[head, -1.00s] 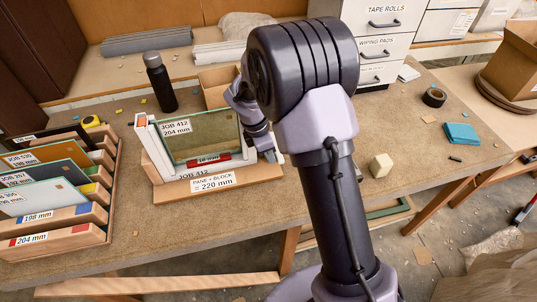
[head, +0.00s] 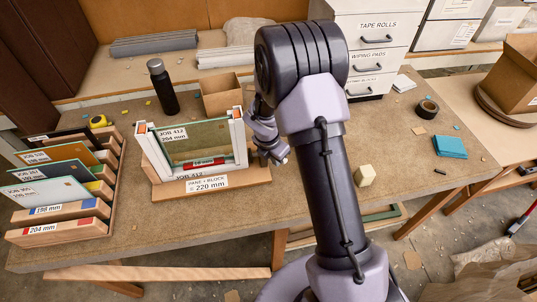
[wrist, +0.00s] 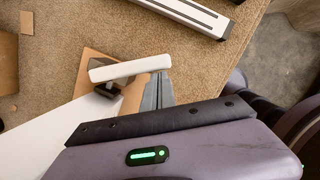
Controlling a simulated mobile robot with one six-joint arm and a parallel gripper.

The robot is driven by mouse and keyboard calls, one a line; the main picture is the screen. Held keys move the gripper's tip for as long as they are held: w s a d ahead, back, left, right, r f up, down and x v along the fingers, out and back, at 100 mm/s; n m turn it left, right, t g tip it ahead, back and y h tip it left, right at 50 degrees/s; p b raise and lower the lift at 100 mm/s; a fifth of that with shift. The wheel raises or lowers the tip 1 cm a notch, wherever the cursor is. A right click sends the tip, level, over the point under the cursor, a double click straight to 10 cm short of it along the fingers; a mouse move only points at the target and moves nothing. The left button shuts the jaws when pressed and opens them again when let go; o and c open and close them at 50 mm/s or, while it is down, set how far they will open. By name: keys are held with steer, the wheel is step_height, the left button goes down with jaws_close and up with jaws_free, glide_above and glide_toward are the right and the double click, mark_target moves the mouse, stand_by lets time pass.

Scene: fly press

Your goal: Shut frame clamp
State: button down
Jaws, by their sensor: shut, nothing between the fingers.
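The white frame (head: 237,141) stands on a wooden base (head: 240,179) in the head view. It holds a glass pane (head: 195,141) marked JOB 412, 204 mm, above a red-labelled block (head: 203,162). My gripper (head: 278,158) is just right of the frame's right upright, shut and empty. In the wrist view, my gripper's grey fingers (wrist: 157,92) are close to a white bar (wrist: 130,68) on a dark bracket (wrist: 108,90), which looks like the clamp lever. Whether they touch is unclear. The clamp is too small to make out in the head view.
A rack (head: 57,229) of panes and blocks stands at the left. A black bottle (head: 163,86) and an open cardboard box (head: 222,97) are behind the frame. A pale block (head: 366,175) lies right of my arm, near the table's front edge.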

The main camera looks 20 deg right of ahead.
steer(key=d+n+p, duration=0.1)
steer(key=p, duration=0.1)
steer(key=d+n+p, duration=0.1)
steer(key=p, duration=0.1)
steer(key=w+d+n+p, duration=0.1)
steer(key=n+p, duration=0.1)
steer(key=shift+w+d+r+t+y+p, duration=0.1)
steer(key=shift+d+r+t+y+p, duration=0.2)
steer(key=shift+r+t+p, duration=0.1)
steer(key=shift+w+d+f+p, duration=0.2)
steer(key=shift+w+d+p, duration=0.3)
steer(key=shift+p, duration=0.25)
steer(key=shift+w+d+f+p, duration=0.15)
steer(key=shift+w+d+p, duration=0.2)
steer(key=shift+d+p, duration=0.25)
steer(key=shift+w, duration=0.1)
steer(key=shift+a, duration=0.1)
